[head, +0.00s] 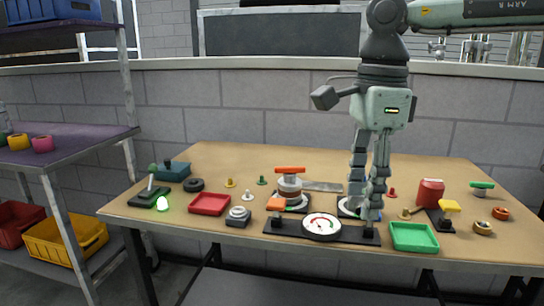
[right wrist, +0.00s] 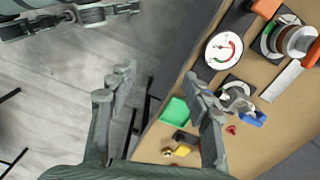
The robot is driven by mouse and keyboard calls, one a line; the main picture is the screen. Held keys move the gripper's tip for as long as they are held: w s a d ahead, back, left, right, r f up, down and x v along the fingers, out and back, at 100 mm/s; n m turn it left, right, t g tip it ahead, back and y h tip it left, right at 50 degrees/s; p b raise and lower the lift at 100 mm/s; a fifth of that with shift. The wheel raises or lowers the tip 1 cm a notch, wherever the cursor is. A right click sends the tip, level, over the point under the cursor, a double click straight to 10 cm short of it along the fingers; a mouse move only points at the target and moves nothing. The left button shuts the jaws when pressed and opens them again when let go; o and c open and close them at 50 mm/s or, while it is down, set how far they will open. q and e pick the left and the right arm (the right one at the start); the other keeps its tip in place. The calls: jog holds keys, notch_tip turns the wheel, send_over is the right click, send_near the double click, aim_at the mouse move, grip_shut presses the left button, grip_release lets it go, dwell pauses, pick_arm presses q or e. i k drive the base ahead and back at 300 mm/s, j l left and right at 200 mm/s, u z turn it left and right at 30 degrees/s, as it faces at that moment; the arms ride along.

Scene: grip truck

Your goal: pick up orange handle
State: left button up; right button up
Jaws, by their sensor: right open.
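An orange bar handle (head: 290,170) tops a round grey valve near the middle of the table; it also shows at the right wrist view's edge (right wrist: 314,50). A second orange piece, a block (head: 277,204), stands at the left end of the black gauge plate and shows in the right wrist view too (right wrist: 266,7). My right gripper (head: 366,206) points down, open and empty, right of both orange pieces, over a blue-handled fitting (right wrist: 252,118) that its fingers partly hide. My left gripper (right wrist: 105,12) seems to show at the wrist view's top left, its jaws unclear.
A white gauge (head: 321,226) lies between the orange block and my right gripper. A green tray (head: 414,237) is at the front edge, a red tray (head: 209,204) further left. A red canister (head: 430,192) stands on the right. Bare table lies behind the fittings.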

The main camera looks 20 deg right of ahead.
aim_at(287, 178)
jog(key=i, duration=0.85)
